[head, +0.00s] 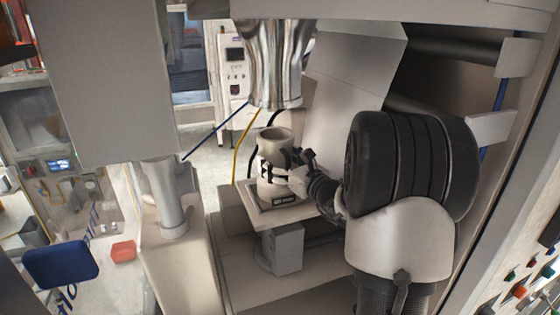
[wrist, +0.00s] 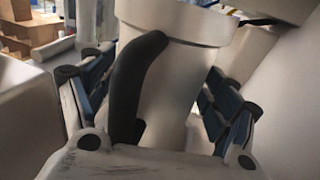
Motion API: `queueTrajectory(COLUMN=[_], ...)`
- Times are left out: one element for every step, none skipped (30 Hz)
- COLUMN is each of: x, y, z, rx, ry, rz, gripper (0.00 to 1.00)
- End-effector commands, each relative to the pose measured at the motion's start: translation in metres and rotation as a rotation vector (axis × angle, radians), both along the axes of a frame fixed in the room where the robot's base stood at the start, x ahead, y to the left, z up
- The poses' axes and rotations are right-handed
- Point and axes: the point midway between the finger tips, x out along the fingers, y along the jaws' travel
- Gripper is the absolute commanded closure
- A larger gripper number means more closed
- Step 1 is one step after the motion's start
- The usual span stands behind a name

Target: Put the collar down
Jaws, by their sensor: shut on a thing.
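The collar (head: 273,183) is a pale, cream-coloured upright cylinder with a wider rim at its top. My gripper (head: 280,159) reaches it from the right and is shut around its upper body. In the wrist view the collar (wrist: 188,75) stands between the two blue-and-grey fingers, with its wide rim above them. A dark curved strip (wrist: 138,85) shows in front of it. The collar's base is over the dark-edged plate (head: 296,211) of a small weigher. I cannot tell whether it touches the plate.
A shiny metal spout (head: 274,65) hangs just above the collar, leaving little headroom. A pale sloping panel (head: 352,75) stands behind. A grey post (head: 168,205) stands to the left. The weigher rests on a pale ledge (head: 245,285). Yellow and blue cables run behind.

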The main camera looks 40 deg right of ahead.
Motion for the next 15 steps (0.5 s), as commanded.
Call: queueTrajectory(x=[0.0,0.0,0.0,-0.0001,-0.0001,-0.0001,-0.0001,-0.0001,-0.0001,-0.0001,-0.0001,-0.0001,-0.0001,-0.0001,-0.0001], y=[-0.0001,-0.0001,-0.0001,-0.0001,-0.0001,-0.0001,-0.0001,0.0,0.0,0.0,0.0,0.0,0.0,0.0,0.0], z=[-0.0009,-0.0006,-0.0004,-0.0003,-0.0003,-0.0003,-0.0002,-0.0002,-0.0002,-0.0002,-0.0002,-0.0002,-0.0002,-0.0002,-0.0002], rx=[0.0,0.0,0.0,0.0,0.0,0.0,0.0,0.0,0.0,0.0,0.0,0.0,0.0,0.0,0.0], ry=[0.0,0.0,0.0,0.0,0.0,0.0,0.0,0.0,0.0,0.0,0.0,0.0,0.0,0.0,0.0], rz=[0.0,0.0,0.0,0.0,0.0,0.0,0.0,0.0,0.0,0.0,0.0,0.0,0.0,0.0,0.0], gripper=[0.18,0.16,0.13,0.11,0.09,0.06,0.05,0.03,0.0,0.0,0.0,0.0,0.0,0.0,0.0])
